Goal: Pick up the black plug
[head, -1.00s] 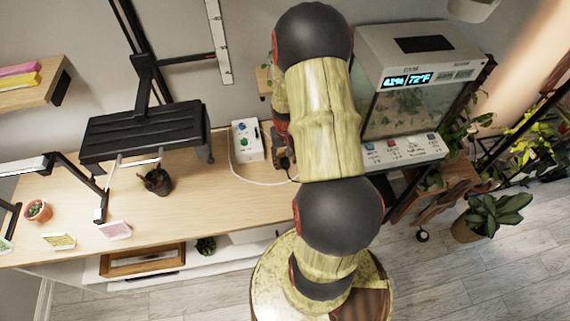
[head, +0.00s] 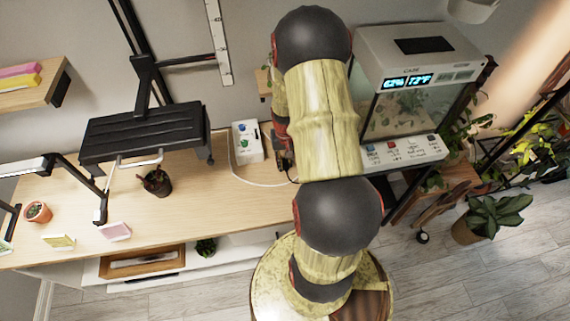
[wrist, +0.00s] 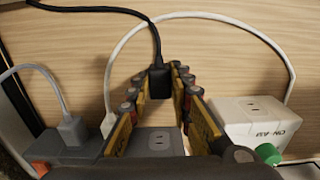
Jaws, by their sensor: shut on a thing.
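The black plug (wrist: 160,80) is between my gripper's fingertips (wrist: 161,90) in the wrist view, with its black cable running up and to the left. My gripper is shut on it. Below it in that view, a grey socket block (wrist: 158,143) shows a bare outlet face, with a visible gap between plug and outlet. In the head view my arm covers most of the gripper, and I cannot make out the plug there.
A grey plug (wrist: 72,130) sits in the strip at left. A white cable (wrist: 108,78) arches behind the fingers. A white box (wrist: 255,112) with a green knob stands close at right; it also shows in the head view (head: 246,142). A glass tank (head: 405,110) stands right of my arm.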

